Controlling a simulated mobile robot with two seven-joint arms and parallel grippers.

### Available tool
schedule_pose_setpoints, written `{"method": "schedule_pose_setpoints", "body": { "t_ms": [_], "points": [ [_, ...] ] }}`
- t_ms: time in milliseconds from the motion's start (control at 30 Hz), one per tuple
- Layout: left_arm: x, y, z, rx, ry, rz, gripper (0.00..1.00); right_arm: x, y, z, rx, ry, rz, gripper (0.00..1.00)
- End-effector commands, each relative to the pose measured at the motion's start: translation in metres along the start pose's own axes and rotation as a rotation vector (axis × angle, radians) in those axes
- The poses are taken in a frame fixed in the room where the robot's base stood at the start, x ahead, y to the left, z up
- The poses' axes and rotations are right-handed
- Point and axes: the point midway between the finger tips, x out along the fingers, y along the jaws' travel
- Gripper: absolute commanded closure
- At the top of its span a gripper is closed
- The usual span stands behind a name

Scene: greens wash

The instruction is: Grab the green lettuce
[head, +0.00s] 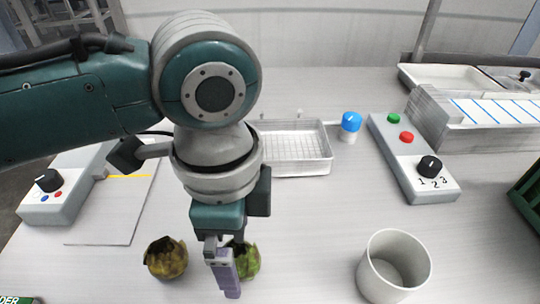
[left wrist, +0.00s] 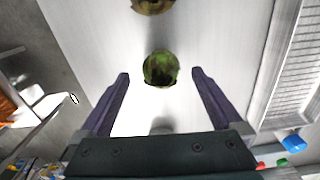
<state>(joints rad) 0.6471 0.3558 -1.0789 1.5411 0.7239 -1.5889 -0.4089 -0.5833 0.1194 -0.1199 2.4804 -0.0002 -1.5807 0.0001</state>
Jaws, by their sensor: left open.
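The green lettuce (head: 249,263) sits on the pale worktop in the head view, partly hidden behind my left gripper (head: 231,275). In the left wrist view the green lettuce (left wrist: 160,68) lies between the spread purple fingers of my left gripper (left wrist: 160,74), with a gap on each side. The left gripper is open and points down; I cannot tell its exact height over the lettuce. A yellow-brown lettuce (head: 166,258) sits just left of the green one and shows at the top edge of the left wrist view (left wrist: 152,5). My right gripper is not in view.
A wire-bottomed tray (head: 328,160) lies behind my arm, with a blue knob (head: 350,122) beside it. A grey cup (head: 420,262) stands at the front right. A control box (head: 412,160) with buttons stands at the right, and a flat scale (head: 100,220) at the left. The worktop between lettuce and cup is clear.

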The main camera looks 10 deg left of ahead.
Motion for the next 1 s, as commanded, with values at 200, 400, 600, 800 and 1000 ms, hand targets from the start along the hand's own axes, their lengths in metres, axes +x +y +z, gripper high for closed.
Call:
{"method": "schedule_pose_setpoints", "body": {
  "t_ms": [200,400,600,800,1000],
  "points": [
    [0.034,0.000,0.000,0.000,-0.001,0.001,0.00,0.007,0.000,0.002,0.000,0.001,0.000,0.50],
    [0.037,0.000,0.000,0.002,-0.001,0.000,0.00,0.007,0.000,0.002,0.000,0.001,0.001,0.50],
    [0.036,0.000,0.000,0.001,0.000,0.000,0.14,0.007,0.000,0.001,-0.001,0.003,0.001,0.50],
    [0.036,0.000,0.000,0.001,0.000,0.000,0.36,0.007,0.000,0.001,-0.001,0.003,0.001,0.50],
    [0.036,0.000,0.000,0.001,0.000,0.000,0.58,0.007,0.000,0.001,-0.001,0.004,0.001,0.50]
  ]
}}
